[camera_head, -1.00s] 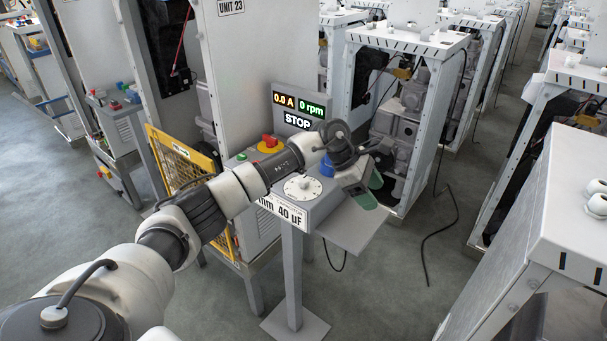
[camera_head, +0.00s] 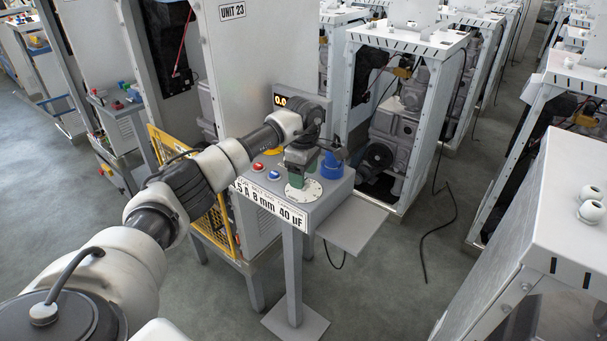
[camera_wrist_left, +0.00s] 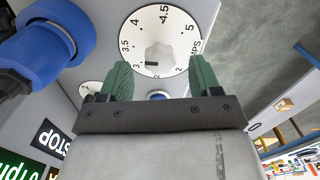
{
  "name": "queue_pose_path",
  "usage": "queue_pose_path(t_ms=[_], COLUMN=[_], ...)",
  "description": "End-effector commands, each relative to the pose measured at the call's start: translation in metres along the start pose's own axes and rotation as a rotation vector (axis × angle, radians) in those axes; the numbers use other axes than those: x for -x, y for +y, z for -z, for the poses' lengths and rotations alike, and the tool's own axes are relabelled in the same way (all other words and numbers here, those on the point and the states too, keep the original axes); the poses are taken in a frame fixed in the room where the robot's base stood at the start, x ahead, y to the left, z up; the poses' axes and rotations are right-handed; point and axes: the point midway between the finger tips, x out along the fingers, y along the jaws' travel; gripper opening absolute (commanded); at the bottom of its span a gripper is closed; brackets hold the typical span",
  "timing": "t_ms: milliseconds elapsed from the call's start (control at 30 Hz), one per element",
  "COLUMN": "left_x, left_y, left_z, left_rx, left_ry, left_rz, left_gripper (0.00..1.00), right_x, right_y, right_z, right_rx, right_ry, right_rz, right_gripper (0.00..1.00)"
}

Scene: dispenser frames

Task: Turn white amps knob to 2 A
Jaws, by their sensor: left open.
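The white amps dial (camera_head: 305,193) lies on top of the grey control box, partly hidden by my gripper in the head view. In the left wrist view the dial (camera_wrist_left: 176,22) shows numbers including 3.5, 4, 4.5 and 5, with a pale knob (camera_wrist_left: 158,50) at its middle. I cannot read the knob's setting surely. My left gripper (camera_head: 298,178) is above the dial, pointing down. In the left wrist view its green fingers (camera_wrist_left: 160,68) are apart, and the knob appears between their tips. I cannot tell whether they touch it. My right gripper is not in view.
A blue part (camera_head: 331,167) stands just right of the dial, large at the wrist view's upper left (camera_wrist_left: 45,40). Red (camera_head: 258,167) and blue (camera_head: 274,175) buttons are left of the dial. A display (camera_head: 284,100) stands behind. A grey shelf (camera_head: 352,228) juts out right.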

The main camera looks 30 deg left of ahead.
Motion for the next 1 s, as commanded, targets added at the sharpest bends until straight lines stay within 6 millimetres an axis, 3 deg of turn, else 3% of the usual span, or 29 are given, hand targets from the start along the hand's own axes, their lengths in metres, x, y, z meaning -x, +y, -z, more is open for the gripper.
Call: queue_pose_path(t_ms=[200, 467, 800, 1000], left_x=[-0.016, -0.017, -0.017, -0.017], left_y=[0.0, 0.0, 0.0, 0.0], left_z=[-0.001, -0.001, 0.0, 0.0], left_rx=[-0.001, -0.001, -0.001, 0.015], left_ry=[0.0, 0.0, -0.001, -0.001], left_rz=[0.0, -0.001, -0.001, -0.001], left_gripper=[0.63, 0.63, 0.15, 0.15], right_x=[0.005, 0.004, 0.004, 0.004], right_y=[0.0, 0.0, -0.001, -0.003], right_z=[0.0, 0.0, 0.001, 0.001], right_rx=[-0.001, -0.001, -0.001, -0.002], right_ry=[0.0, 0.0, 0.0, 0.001], right_rz=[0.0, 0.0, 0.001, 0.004], right_gripper=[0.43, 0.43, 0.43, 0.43])
